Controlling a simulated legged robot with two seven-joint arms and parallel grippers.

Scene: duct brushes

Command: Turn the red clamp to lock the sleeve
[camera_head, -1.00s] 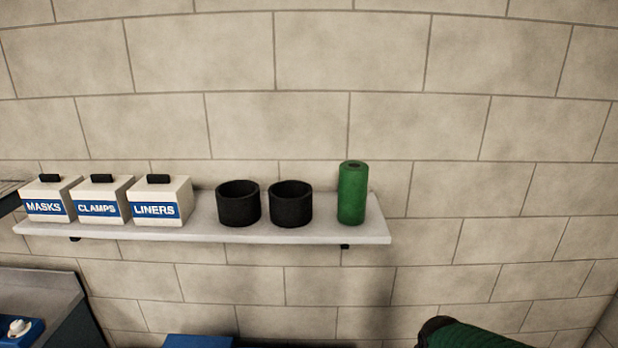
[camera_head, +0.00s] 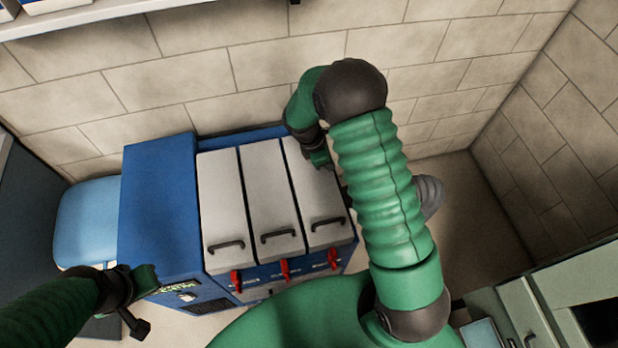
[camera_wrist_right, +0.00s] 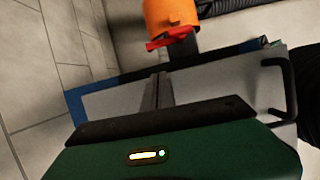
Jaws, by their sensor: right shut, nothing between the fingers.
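The red clamp (camera_wrist_right: 170,38) shows in the right wrist view, against the lower end of an orange sleeve (camera_wrist_right: 168,14). A dark ribbed hose (camera_wrist_right: 235,22) runs off to the right of it. My right gripper (camera_wrist_right: 163,88) is shut and empty, apart from the clamp and below it in that view. In the head view my right gripper (camera_head: 322,160) is at the back right of the blue cabinet, partly hidden by its own wrist. The orange sleeve does not show there.
The blue cabinet (camera_head: 158,195) has three grey lids (camera_head: 272,190) with dark handles and red latches (camera_head: 285,268) along its front. A light-blue rounded object (camera_head: 88,220) stands left of it. A grey ribbed hose end (camera_head: 430,195) shows behind my right arm. Floor is clear at right.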

